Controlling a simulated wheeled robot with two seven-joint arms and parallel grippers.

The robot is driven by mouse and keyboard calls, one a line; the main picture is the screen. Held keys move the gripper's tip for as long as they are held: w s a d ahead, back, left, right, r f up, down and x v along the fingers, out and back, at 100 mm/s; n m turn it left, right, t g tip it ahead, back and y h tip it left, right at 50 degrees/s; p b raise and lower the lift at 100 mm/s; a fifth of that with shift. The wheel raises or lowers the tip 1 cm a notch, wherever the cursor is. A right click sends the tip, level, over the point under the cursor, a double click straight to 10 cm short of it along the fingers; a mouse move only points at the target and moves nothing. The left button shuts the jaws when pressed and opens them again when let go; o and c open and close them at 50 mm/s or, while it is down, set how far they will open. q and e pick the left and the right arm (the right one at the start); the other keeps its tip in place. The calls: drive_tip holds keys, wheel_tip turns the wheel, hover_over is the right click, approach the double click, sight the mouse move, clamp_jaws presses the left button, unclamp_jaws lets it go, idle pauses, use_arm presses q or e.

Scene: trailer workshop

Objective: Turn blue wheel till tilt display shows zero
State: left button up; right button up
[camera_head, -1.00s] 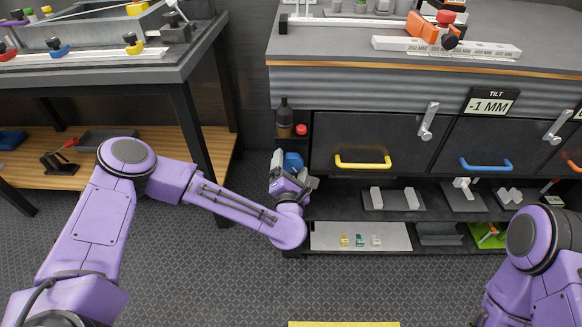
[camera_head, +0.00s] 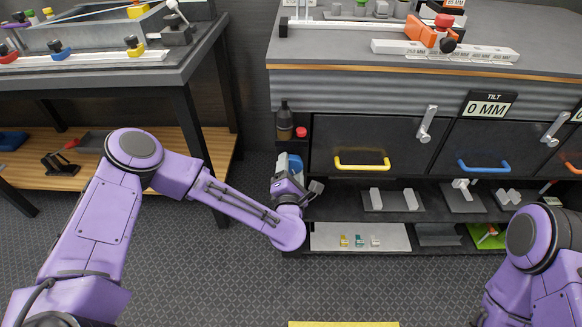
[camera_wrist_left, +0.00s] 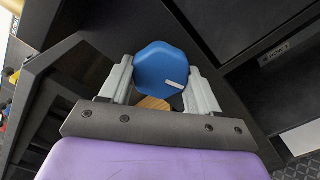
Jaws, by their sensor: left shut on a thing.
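The blue wheel (camera_wrist_left: 158,68) is a faceted knob with a white mark, at the top middle of the left wrist view. The mark points to the lower right there. My left gripper (camera_wrist_left: 160,85) has one grey finger on each side of the wheel and is shut on it. In the head view the left gripper (camera_head: 288,180) is at the left end of the workbench and hides most of the wheel. The tilt display (camera_head: 487,106) on the bench front reads 0 MM. My right arm is at the lower right; its gripper is out of view.
The workbench (camera_head: 340,95) has drawers with a yellow handle (camera_head: 362,163) and a blue handle (camera_head: 484,166). Open shelves below hold blocks and small parts. Another table (camera_head: 190,70) is at the left.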

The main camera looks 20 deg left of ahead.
use_arm(q)
drive_tip(key=m, duration=0.1)
drive_tip(key=m+p, duration=0.1)
drive_tip(key=m, duration=0.1)
drive_tip(key=m+p, duration=0.1)
drive_tip(key=m, duration=0.1)
drive_tip(key=shift+r, duration=0.3)
drive_tip(key=shift+m+p, duration=0.8)
drive_tip(key=shift+m, duration=1.5)
drive_tip(key=shift+f, duration=0.1)
drive_tip(key=o, duration=1.1)
drive_tip(key=shift+c, duration=0.2)
drive_tip(key=v, duration=1)
drive_tip(key=shift+s, duration=0.2)
